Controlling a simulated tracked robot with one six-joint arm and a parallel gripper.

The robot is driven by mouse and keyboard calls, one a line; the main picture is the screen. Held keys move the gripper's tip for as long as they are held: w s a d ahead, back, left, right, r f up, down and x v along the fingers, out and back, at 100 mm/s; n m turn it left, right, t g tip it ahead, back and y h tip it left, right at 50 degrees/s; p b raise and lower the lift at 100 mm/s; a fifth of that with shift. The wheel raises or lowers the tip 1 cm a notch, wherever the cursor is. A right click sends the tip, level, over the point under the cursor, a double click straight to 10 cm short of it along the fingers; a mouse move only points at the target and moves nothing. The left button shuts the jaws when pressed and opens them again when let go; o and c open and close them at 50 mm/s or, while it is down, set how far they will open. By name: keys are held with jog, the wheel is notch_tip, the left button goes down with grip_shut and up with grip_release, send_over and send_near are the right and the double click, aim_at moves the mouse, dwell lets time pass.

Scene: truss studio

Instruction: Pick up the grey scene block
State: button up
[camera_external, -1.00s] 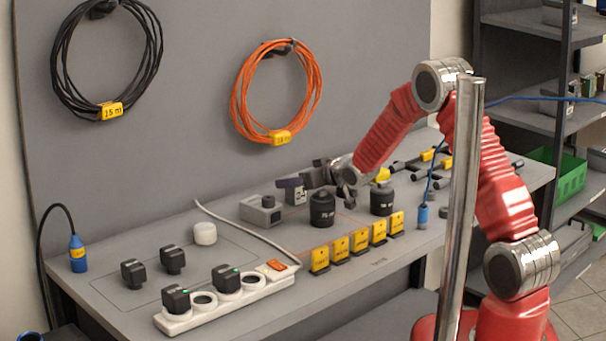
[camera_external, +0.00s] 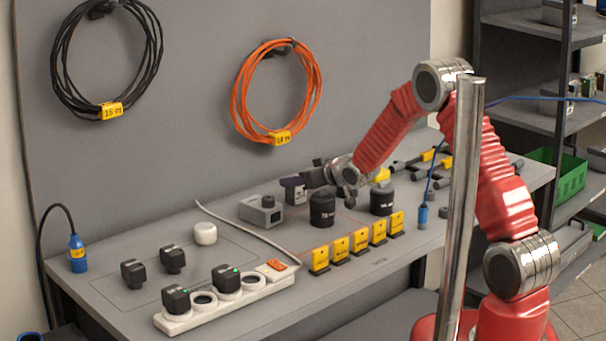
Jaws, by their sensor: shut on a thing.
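The grey scene block (camera_external: 296,196) is a small block with a pale front, at the back of the bench between a grey box with a dark knob and a black cylinder. My gripper (camera_external: 293,183) reaches in from the right and is shut on the upper part of this block. The jaws cover its top. I cannot tell clearly whether the block's underside is touching the bench.
The grey knob box (camera_external: 262,210) stands just left, and black cylindrical weights (camera_external: 322,209) (camera_external: 382,200) stand to the right. Several yellow markers (camera_external: 341,249) line the front. A white power strip (camera_external: 225,300) and grey cable (camera_external: 240,228) lie at left.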

notch_tip(320, 180, up, 10)
dwell(0.5)
